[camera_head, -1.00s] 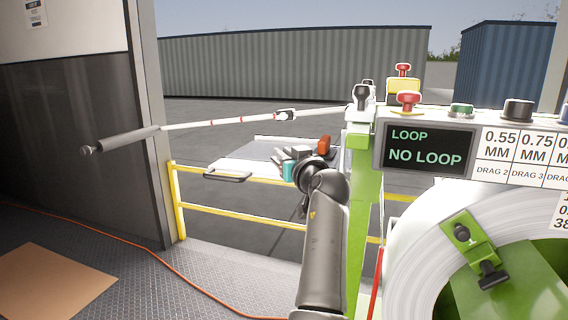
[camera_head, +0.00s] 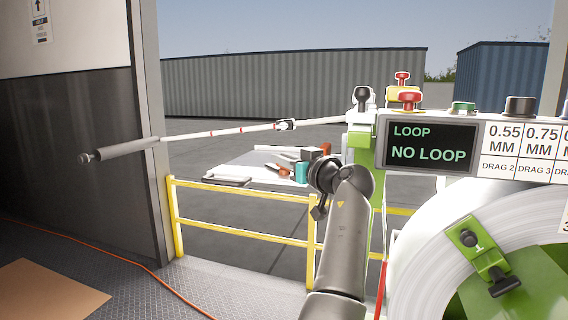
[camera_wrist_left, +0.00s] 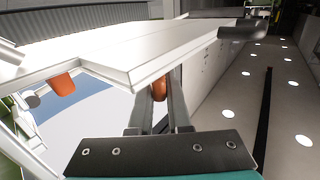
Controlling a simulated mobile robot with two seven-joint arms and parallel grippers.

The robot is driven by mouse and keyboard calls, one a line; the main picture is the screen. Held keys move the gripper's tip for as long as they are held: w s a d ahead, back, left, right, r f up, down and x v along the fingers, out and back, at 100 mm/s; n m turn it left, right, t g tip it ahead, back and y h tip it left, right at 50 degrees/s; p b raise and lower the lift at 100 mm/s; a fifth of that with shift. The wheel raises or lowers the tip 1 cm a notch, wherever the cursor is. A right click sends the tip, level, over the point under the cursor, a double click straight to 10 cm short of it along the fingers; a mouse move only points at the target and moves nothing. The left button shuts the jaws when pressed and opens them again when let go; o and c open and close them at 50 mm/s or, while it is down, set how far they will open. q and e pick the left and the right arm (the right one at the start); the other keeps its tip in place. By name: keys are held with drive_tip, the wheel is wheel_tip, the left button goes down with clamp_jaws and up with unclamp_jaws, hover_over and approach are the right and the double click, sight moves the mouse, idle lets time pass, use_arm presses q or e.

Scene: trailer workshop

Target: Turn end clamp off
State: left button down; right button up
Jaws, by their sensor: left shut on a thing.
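An orange knob-like part (camera_wrist_left: 160,88), which may be the end clamp's handle, shows at the lower edge of a white board (camera_wrist_left: 130,60) in the left wrist view. My left gripper (camera_wrist_left: 160,100) is shut on it, one finger on each side. In the head view, the left gripper (camera_head: 287,169) is small beside the board, with its teal part facing me and the orange part (camera_head: 284,171) at its left. My forearm hides some of this area. A second orange part (camera_wrist_left: 63,84) hangs under the board in the wrist view. My right gripper is not in view.
A yellow railing (camera_head: 240,232) crosses the doorway below the board. A green machine (camera_head: 362,150) with a "NO LOOP" screen (camera_head: 430,146) and red buttons (camera_head: 410,97) stands close on the right. A white rod (camera_head: 215,133) spans the opening. An orange cable (camera_head: 160,280) lies on the floor.

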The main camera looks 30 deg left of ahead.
use_arm(q)
drive_tip(key=shift+d+f, duration=0.1)
drive_tip(key=shift+f, duration=0.35)
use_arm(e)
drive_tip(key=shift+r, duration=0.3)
use_arm(q)
drive_tip(key=c, duration=1.1)
unclamp_jaws()
drive_tip(key=shift+d+r, duration=0.1)
drive_tip(key=shift+o, duration=1.2)
drive_tip(key=shift+r, duration=0.15)
drive_tip(key=shift+r, duration=0.1)
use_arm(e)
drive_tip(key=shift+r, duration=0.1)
